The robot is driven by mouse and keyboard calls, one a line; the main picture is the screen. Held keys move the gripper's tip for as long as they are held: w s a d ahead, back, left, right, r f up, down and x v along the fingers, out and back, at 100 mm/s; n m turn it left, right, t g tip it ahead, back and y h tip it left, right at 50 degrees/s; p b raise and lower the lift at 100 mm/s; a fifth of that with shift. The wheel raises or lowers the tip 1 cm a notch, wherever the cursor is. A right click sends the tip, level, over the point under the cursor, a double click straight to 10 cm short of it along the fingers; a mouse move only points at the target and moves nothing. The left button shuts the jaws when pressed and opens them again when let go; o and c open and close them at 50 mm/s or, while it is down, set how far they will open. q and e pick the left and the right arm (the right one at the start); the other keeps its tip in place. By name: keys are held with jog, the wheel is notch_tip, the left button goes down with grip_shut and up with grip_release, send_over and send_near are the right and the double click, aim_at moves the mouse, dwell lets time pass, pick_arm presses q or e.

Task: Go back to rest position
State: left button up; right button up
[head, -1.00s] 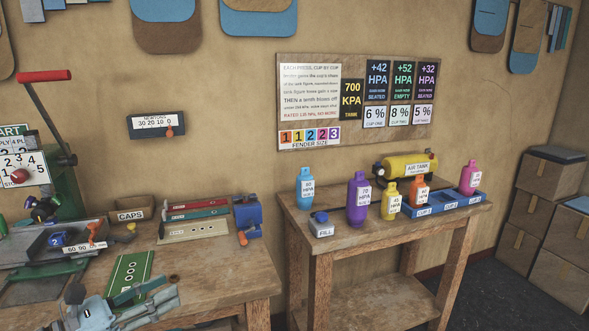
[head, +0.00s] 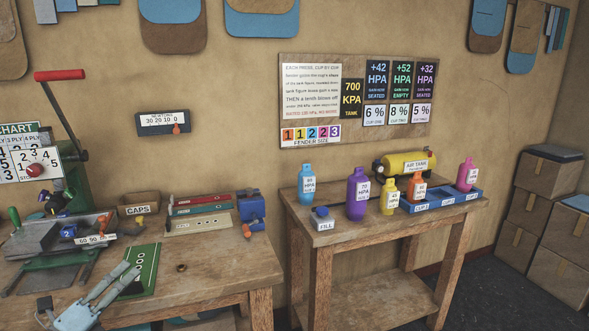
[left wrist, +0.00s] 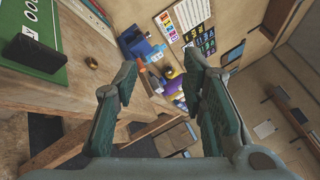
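My left gripper (head: 131,267) is at the lower left in the head view, its two pale fingers pointing up and right over the near workbench. It overlaps the left side of the green board with holes (head: 143,268). In the left wrist view the same gripper (left wrist: 160,60) is open, with its fingers wide apart and nothing between the pads. The green board shows there too (left wrist: 30,50), beside the left finger. My right gripper is out of view.
The workbench (head: 215,290) holds a lever press (head: 65,165), a caps box (head: 140,205) and a blue device (head: 250,210). A second table (head: 340,240) holds coloured bottles, a blue tray (head: 450,202) and a yellow air tank (head: 405,164). Boxes (head: 545,180) stand far right.

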pick_arm(q)
jog(key=s+a+f+n+g+y, duration=0.1)
jog(key=a+f+n+g+y, duration=0.1)
jog(key=a+f+n+y, duration=0.45)
jog(key=s+a+f+n+g+y, duration=0.1)
jog(key=s+a+f+n+y, duration=0.15)
jog(key=f+n, duration=0.85)
jog(key=s+f+n+g+y, duration=0.15)
jog(key=s+f, duration=0.35)
jog(key=f, duration=0.5)
jog(key=s+f+n+g, duration=0.2)
jog(key=s+f+g, duration=0.15)
jog(key=f, duration=0.55)
jog(key=s+d+f+n+g+h, duration=0.1)
jog(key=s+d+f+n+g, duration=0.2)
jog(key=s+f, duration=0.6)
jog(key=s+d+f+n+g, duration=0.2)
jog(key=s+d+f+g, duration=0.1)
jog(key=s+f, duration=0.55)
jog(key=s+d+f+n+g+h, duration=0.1)
jog(key=s+d+f, duration=0.1)
jog(key=s+d, duration=0.4)
jog(key=s+d+f+n+g+h, duration=0.1)
jog(key=s+d, duration=0.5)
jog(key=s, duration=0.8)
jog(key=shift+d+f+g, duration=0.25)
jog(key=shift+f+g, duration=0.15)
jog(key=shift+g, duration=0.3)
